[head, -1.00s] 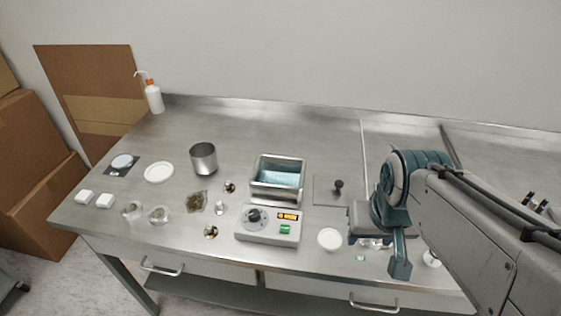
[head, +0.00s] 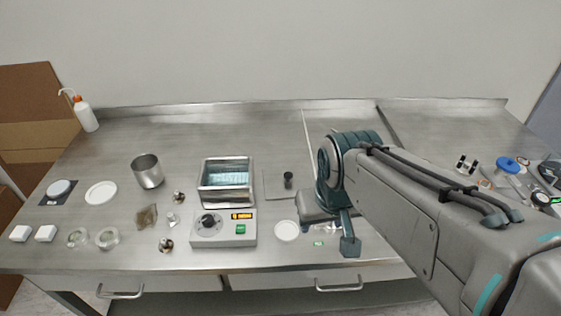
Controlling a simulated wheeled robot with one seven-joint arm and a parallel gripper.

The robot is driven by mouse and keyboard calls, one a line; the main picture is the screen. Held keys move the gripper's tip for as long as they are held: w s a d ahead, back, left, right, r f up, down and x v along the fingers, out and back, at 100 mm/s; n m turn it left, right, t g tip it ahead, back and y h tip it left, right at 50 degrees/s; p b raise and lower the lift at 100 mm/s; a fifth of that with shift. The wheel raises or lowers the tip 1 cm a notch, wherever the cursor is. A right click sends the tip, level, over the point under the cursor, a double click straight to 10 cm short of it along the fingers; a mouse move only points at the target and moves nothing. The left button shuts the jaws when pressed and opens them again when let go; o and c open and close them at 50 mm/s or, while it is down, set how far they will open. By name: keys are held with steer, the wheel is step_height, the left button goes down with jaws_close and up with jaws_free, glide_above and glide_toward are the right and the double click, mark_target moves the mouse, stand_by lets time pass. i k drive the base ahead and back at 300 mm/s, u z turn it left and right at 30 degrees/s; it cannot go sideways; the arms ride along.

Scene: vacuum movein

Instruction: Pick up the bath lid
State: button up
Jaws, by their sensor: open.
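The bath lid (head: 273,184) is a flat, square metal plate with a dark knob (head: 288,180). It lies on the steel bench, just right of the water bath (head: 227,202). The bath is an uncovered metal basin with water in it and a control box with a dial in front. My gripper (head: 334,240) is open and empty at the end of my arm, right of the lid and nearer the bench's front edge. One teal finger shows clearly; the rest of the gripper is partly hidden by my wrist. It is apart from the lid.
A white dish (head: 286,231) lies between the bath and my gripper. A metal beaker (head: 147,171), a wash bottle (head: 86,114) and several small dishes stand on the left. Blue-topped equipment (head: 508,165) is at far right. The bench behind the bath is clear.

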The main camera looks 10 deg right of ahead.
mark_target(284, 181)
steer(key=z, duration=1.3)
steer(key=k, duration=0.85)
steer(key=u, duration=0.7)
steer(key=i, duration=1)
steer(key=z, duration=0.05)
